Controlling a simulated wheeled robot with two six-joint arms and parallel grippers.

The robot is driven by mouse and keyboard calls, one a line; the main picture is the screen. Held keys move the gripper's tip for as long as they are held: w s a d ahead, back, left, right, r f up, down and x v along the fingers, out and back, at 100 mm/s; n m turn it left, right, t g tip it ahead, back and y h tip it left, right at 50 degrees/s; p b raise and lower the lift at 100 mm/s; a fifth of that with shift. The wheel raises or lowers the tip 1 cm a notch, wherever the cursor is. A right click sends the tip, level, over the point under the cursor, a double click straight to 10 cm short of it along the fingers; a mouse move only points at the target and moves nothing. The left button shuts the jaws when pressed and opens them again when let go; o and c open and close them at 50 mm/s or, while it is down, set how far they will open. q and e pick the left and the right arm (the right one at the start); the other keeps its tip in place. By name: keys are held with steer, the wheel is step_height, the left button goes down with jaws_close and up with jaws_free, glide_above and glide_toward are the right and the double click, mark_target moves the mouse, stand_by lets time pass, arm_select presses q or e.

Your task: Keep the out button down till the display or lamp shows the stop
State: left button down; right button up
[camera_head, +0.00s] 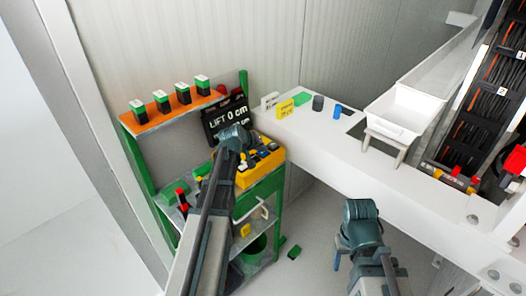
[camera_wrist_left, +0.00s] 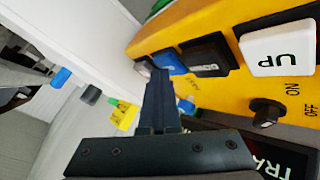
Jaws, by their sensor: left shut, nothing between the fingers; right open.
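The yellow control box (camera_head: 264,170) sits on the green shelf unit, and its face fills the upper right of the left wrist view (camera_wrist_left: 230,92). It carries a white UP button (camera_wrist_left: 278,48), a black button (camera_wrist_left: 207,54) and a blue button (camera_wrist_left: 169,61). No OUT label is readable. My left gripper (camera_head: 237,135) is shut and empty, and in the left wrist view its fingertips (camera_wrist_left: 160,76) overlap the box edge by the blue button; contact cannot be told. The dark display (camera_head: 226,120) reads LIFT 0 cm; its second line is partly hidden. My right gripper (camera_head: 361,209) is open, away from the box.
An ON/OFF knob (camera_wrist_left: 265,112) is below the UP button. Several green-topped blocks stand on the orange top shelf (camera_head: 178,108). A white bench (camera_head: 330,150) holds a yellow card (camera_head: 285,109), a dark cylinder (camera_head: 318,103) and a blue cylinder (camera_head: 337,111). A white hopper (camera_head: 400,108) stands right.

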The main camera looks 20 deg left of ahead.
mark_target(262, 154)
arm_select(q)
steer(key=shift+r, duration=0.1)
stand_by(0.4)
steer(key=shift+r+p, duration=0.85)
steer(key=shift+p, duration=0.1)
step_height(262, 154, up, 5)
steer(key=p, duration=0.5)
